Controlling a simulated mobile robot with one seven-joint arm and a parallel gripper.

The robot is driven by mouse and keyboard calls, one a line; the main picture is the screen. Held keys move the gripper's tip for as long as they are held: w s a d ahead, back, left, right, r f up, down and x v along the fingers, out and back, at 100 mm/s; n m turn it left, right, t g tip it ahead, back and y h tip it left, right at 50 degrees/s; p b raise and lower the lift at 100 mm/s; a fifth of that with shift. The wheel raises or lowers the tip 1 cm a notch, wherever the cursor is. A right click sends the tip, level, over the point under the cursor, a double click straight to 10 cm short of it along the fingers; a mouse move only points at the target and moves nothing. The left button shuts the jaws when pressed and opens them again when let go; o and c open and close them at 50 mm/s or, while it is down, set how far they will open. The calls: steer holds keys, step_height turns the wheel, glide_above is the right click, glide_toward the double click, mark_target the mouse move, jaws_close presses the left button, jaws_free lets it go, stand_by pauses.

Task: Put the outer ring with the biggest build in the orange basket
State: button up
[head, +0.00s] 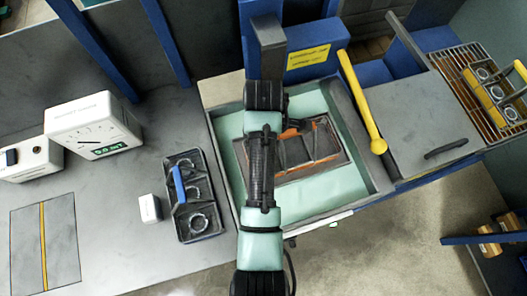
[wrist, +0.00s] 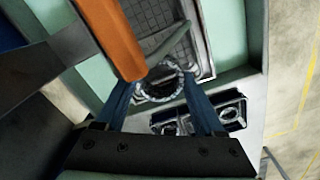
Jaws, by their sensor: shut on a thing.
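The orange basket (head: 335,155) lies in the mint-lined bin, with orange edges and a dark mesh floor split by dividers. My arm covers its left part in the head view. In the wrist view its mesh floor (wrist: 160,20) and a thick orange bar (wrist: 112,38) show. My gripper (wrist: 158,84) is shut on a metal ring (wrist: 160,99), held between its blue fingers and apparently above the basket's edge. My gripper is hidden behind my arm in the head view. A dark tray (head: 181,211) with a blue handle holds rings left of the bin; it shows in the wrist view (wrist: 232,110).
A white gauge box (head: 92,124) and a small white block (head: 149,208) stand on the grey bench. A yellow-handled lever (head: 362,100) stands right of the bin. A yellow-handled tray (head: 484,97) with rings sits on a rack at far right.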

steer(key=shift+w+f, duration=0.1)
steer(key=shift+f, duration=2.35)
steer(key=shift+f, duration=0.1)
steer(key=o, duration=1.6)
steer(key=shift+c, duration=0.2)
step_height(320, 180, up, 12)
